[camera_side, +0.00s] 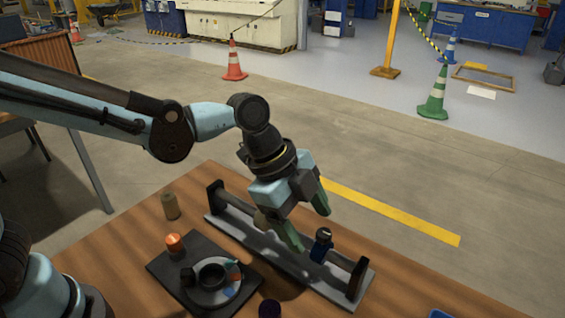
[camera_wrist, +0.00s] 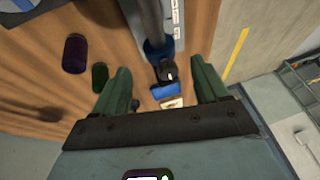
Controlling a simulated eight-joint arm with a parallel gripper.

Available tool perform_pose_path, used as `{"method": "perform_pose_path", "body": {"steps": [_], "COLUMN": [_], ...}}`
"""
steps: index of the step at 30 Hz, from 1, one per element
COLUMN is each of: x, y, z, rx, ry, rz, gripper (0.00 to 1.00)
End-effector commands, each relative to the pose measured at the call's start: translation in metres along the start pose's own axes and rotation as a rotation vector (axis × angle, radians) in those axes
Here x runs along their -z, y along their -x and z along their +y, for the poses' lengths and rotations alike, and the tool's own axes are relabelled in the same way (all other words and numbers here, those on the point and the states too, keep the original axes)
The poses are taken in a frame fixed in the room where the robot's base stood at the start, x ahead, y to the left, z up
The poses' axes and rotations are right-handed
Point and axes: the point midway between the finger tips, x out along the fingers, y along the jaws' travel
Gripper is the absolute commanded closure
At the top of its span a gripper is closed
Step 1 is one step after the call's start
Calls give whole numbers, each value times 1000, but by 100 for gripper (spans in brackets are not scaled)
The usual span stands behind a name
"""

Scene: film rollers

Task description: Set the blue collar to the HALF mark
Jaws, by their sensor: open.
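The blue collar (camera_side: 318,252) sits on the rod of a grey rail fixture (camera_side: 225,222) with black end posts, towards its right end. A black knob stands on top of the collar. In the wrist view, blue parts of the collar (camera_wrist: 158,50) and its black knob (camera_wrist: 168,72) show between and just beyond the fingers. My gripper (camera_side: 306,220) is open, its green fingers pointing down above the rail, just left of the collar in the side view. It shows empty in the wrist view (camera_wrist: 163,90). Pale labels (camera_wrist: 178,22) along the rail are too small to read.
A dark purple cylinder (camera_side: 270,309) is near the front.

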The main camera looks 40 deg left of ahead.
Motion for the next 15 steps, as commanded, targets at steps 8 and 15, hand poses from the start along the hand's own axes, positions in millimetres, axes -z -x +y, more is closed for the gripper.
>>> {"method": "perform_pose_path", "body": {"steps": [8, 15], "x": [0, 0], "y": [43, 59], "z": [0, 0], "rx": [1, 0], "ry": [0, 0], "rz": [-1, 0], "gripper": [26, 26]}}
